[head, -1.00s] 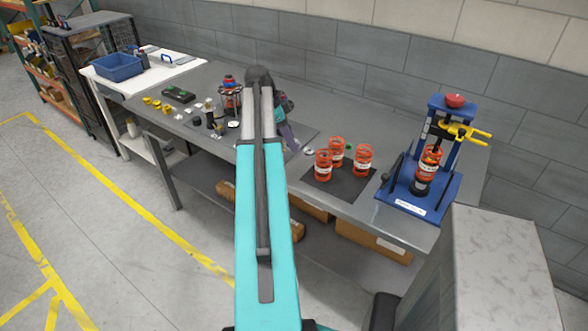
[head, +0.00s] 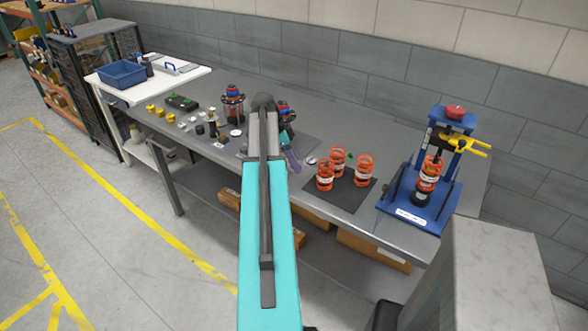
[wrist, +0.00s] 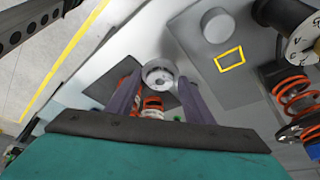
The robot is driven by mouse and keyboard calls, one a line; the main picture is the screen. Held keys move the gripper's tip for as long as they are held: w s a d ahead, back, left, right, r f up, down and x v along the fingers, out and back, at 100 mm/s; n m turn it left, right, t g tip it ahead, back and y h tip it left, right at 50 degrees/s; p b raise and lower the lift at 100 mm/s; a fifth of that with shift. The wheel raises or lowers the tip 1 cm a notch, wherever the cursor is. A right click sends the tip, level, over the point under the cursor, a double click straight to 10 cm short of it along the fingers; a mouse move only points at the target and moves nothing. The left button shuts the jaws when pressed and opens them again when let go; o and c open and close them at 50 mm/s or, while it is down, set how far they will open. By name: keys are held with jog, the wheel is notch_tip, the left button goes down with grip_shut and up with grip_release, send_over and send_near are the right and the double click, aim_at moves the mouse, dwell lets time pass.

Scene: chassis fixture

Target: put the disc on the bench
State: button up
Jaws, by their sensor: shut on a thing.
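The disc (wrist: 159,74) is a small silvery metal round with a hole in its middle. In the wrist view it sits between the tips of my gripper (wrist: 158,82), which is shut on it. In the head view the disc (head: 311,161) shows as a small pale round at the fingertips of my gripper (head: 300,162), left of the orange springs. The grey bench (head: 350,128) runs along the wall under it. I cannot tell the exact height of the disc above the bench.
Orange springs (head: 364,170) stand on a dark mat (head: 342,201) right of my gripper. A blue press (head: 410,205) holds another spring at the right end. A grey plate with a yellow rectangle (wrist: 229,59) lies nearby. Small parts and a blue bin (head: 121,74) are left.

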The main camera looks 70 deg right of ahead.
aim_at(294, 178)
jog(key=shift+f, duration=0.6)
jog(key=shift+f+p, duration=0.75)
jog(key=shift+f, duration=1.1)
jog(key=shift+f, duration=0.15)
jog(key=o, duration=0.8)
jog(key=shift+o, duration=0.2)
jog(key=shift+r, duration=0.2)
jog(key=b+v, duration=0.4)
jog(key=v, duration=0.8)
